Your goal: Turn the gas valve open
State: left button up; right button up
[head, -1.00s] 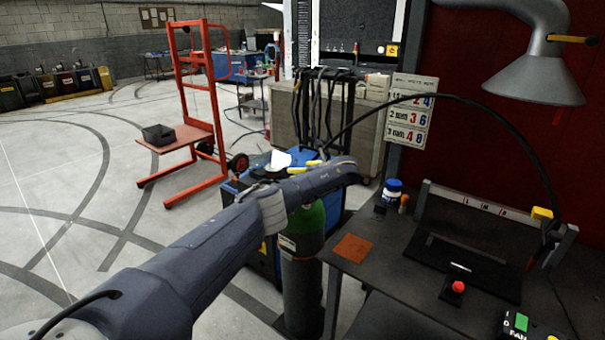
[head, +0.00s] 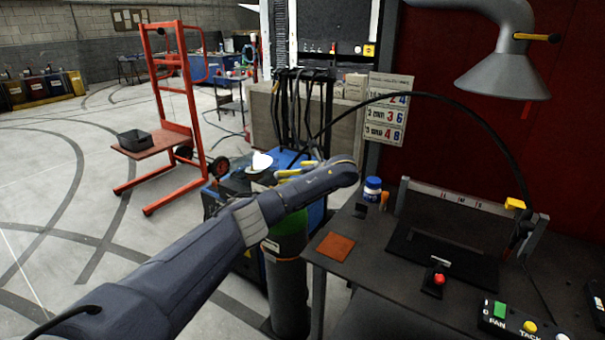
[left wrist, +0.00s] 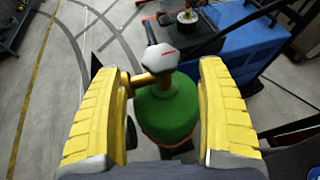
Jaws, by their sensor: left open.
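The gas cylinder has a green shoulder (head: 290,238) and a dark grey body (head: 288,292), and stands upright beside the bench in the head view. In the left wrist view its green top (left wrist: 165,108) carries a brass stem and a pale faceted valve knob (left wrist: 160,58) with a red mark. My left gripper (left wrist: 160,72) is open, with one yellow finger on each side of the knob and stem. I see gaps on both sides; contact is not visible. My right gripper is not in view.
A blue machine (left wrist: 232,52) with a dark top stands close behind the cylinder. The dark bench (head: 385,262) to the right holds an orange square (head: 336,247) and a red button (head: 439,279). An orange trolley (head: 186,120) stands at the left, with open floor around it.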

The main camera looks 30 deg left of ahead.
pick_arm(q)
jog(key=shift+v, duration=2.4)
